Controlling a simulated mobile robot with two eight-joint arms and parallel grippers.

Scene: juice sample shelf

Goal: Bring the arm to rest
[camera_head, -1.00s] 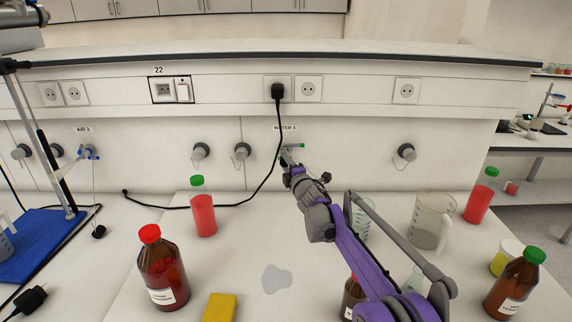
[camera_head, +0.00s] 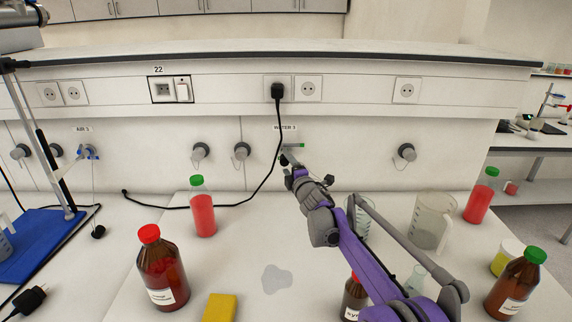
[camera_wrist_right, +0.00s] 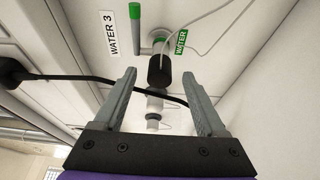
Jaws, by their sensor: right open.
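My right gripper (camera_head: 287,160) is open and empty. It is raised in front of the wall panel, close to the WATER 3 tap with its green handle (camera_head: 293,145). In the right wrist view its two fingers (camera_wrist_right: 162,72) are spread apart, with the tap's black and grey body (camera_wrist_right: 160,72) showing between them. The tap's green handle (camera_wrist_right: 135,12) is above. I cannot tell how far the tap is from the fingertips. My purple right arm reaches up from the lower right. My left gripper is not in view.
A black cable (camera_head: 262,180) hangs near the gripper. A brown bottle (camera_head: 355,293), a beaker (camera_head: 430,222) and a flask (camera_head: 415,281) stand close to my arm. A red bottle (camera_head: 203,215) and a yellow sponge (camera_head: 219,307) are left. A puddle (camera_head: 276,278) lies on the bench.

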